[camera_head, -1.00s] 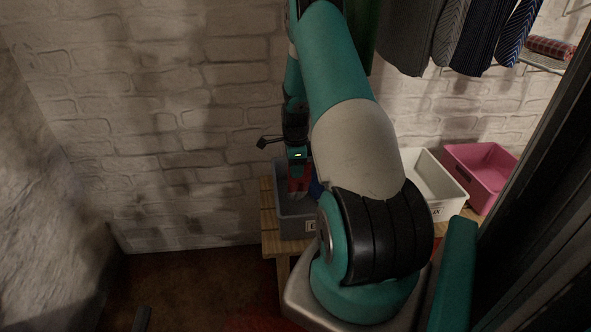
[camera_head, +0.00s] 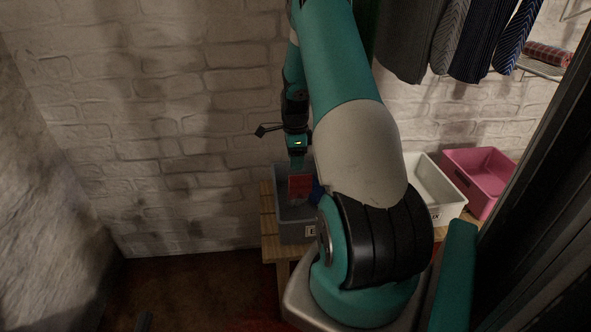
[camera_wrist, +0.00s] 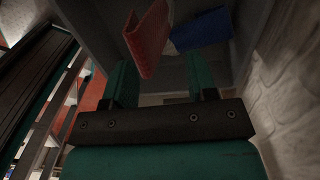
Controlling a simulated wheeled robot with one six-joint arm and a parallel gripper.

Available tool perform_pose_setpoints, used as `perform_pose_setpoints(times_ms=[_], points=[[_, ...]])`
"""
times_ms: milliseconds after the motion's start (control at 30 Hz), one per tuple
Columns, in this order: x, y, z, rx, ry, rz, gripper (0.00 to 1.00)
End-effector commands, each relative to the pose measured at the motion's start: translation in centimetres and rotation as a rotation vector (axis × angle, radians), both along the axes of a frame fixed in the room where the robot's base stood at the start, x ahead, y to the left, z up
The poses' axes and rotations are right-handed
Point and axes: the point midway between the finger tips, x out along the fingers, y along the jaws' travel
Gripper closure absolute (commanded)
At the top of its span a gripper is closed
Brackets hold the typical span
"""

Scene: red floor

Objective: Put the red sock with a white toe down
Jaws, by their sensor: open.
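The red sock (camera_head: 300,186) is just below my gripper (camera_head: 297,166) in the head view, at the grey bin (camera_head: 297,232). In the wrist view the red sock (camera_wrist: 149,38) hangs or stands tilted beyond the two teal fingers, with its near end between them. My gripper (camera_wrist: 158,80) is open, with a clear gap between the sock and the right finger. I cannot tell whether the sock touches the left finger or rests on the bin floor. Its white toe is not clear.
A dark blue cloth (camera_wrist: 202,28) lies in the bin beside the sock. A white bin (camera_head: 437,187) and a pink bin (camera_head: 481,178) stand to the right on the wooden bench (camera_head: 268,222). Clothes (camera_head: 480,40) hang above. A brick wall (camera_head: 150,120) is behind.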

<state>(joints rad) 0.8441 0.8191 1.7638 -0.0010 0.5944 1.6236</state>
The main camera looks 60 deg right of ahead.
Motion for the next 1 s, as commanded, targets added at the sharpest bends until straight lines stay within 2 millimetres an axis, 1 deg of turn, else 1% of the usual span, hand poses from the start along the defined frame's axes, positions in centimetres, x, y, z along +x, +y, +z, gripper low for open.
perform_pose_setpoints(times_ms=[33,100,233,400,567,633,667,733,767,800,867,900,967,1000], points=[[0.1,-0.1,1.5,-0.002,-0.002,0.0,0.48],[0.1,-0.1,2.9,-0.002,-0.002,0.0,0.48],[0.1,-0.2,5.0,-0.002,-0.001,0.0,0.48],[0.1,-0.2,6.4,0.001,0.001,0.0,0.48],[0.2,0.0,6.6,0.001,-0.001,0.007,0.48],[0.9,0.9,7.2,0.002,-0.009,0.057,0.48],[1.4,1.8,7.7,0.004,-0.016,0.102,0.48],[3.1,5.0,9.4,0.01,-0.042,0.268,0.48],[3.9,7.0,10.4,0.011,-0.057,0.367,0.48],[4.9,10.1,11.8,0.018,-0.08,0.522,0.48],[5.9,15.7,14.2,0.027,-0.122,0.796,0.48],[6.0,19.8,15.7,0.032,-0.152,0.995,0.48],[5.3,25.9,17.8,0.041,-0.203,1.301,0.48],[4.2,29.9,19.1,0.045,-0.238,1.511,0.48]])
